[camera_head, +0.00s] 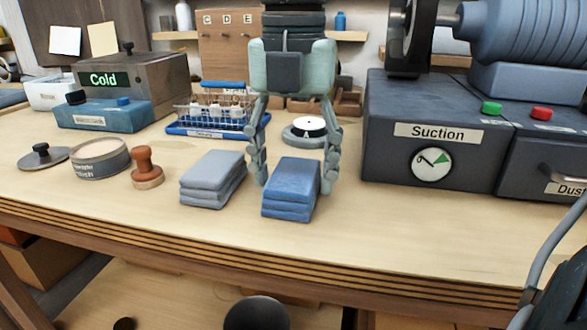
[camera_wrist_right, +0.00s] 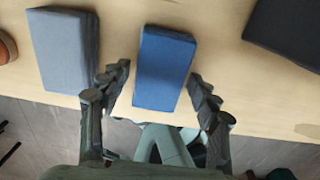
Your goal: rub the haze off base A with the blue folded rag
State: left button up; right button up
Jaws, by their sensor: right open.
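The blue folded rag (camera_head: 291,187) lies on the bench near its front edge, right of a grey folded rag (camera_head: 212,177). My right gripper (camera_head: 295,184) is open, with one finger on each side of the blue rag. In the right wrist view the blue rag (camera_wrist_right: 164,68) lies between the open fingertips, with gaps on both sides. My left gripper is not in view.
A polish tin (camera_head: 100,160), a wooden-handled stamp-like piece (camera_head: 146,170) and a grey knobbed disc (camera_head: 42,156) stand at left. A blue wire rack (camera_head: 205,132) is behind. The dark Suction box (camera_head: 430,135) blocks the right. The front strip is mostly clear.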

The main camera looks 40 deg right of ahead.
jog(key=shift+c, duration=0.5)
jog(key=c, duration=0.7)
jog(key=shift+r+p, duration=1.5)
jog(key=shift+r, duration=1)
